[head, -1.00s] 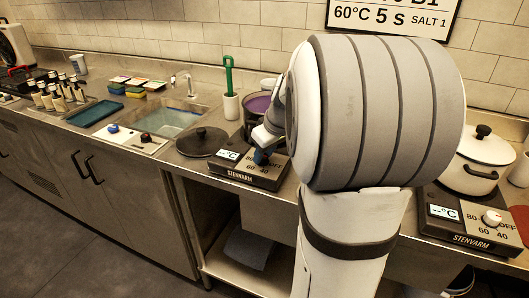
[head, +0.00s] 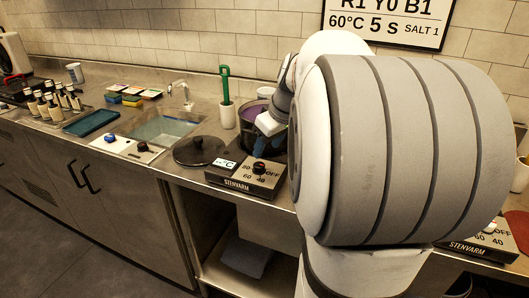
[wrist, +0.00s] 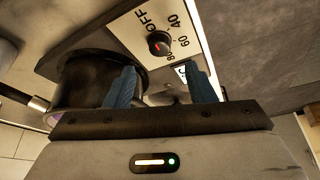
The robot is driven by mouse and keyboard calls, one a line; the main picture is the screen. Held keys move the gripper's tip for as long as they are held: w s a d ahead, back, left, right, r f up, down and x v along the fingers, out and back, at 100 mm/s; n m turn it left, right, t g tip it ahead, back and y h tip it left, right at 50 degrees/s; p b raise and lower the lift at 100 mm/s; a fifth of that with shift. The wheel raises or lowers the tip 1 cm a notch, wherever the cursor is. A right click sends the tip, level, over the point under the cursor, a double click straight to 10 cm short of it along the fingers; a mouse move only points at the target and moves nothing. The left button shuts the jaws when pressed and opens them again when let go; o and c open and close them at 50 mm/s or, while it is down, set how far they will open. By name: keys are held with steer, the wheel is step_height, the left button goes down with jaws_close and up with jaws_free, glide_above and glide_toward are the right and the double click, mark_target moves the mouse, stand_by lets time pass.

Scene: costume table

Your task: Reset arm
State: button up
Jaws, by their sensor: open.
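My gripper (wrist: 161,80) is open in the wrist view, with two blue fingers apart and nothing between them. The dark side of a pot (wrist: 85,85) is behind the left finger. My large grey arm link fills the right of the head view.
A green-handled tool stands in a white holder (head: 228,115). A sink (head: 163,130) and several bottles (head: 52,103) are farther left. A second hotplate (head: 480,244) is partly hidden.

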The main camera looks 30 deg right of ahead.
steer(key=shift+s+r, duration=0.15)
steer(key=shift+r, duration=0.15)
steer(key=s+a+f+m+g+p, duration=0.1)
steer(key=s+a+p, duration=0.2)
steer(key=s+a, duration=0.4)
steer(key=s+a+f+m+h+p, duration=0.1)
steer(key=s+a+f+m+p, duration=0.1)
steer(key=s+a, duration=0.6)
steer(key=shift+s+a+g+p, duration=0.3)
steer(key=shift+a+g+p, duration=0.1)
steer(key=shift+a+p, duration=0.35)
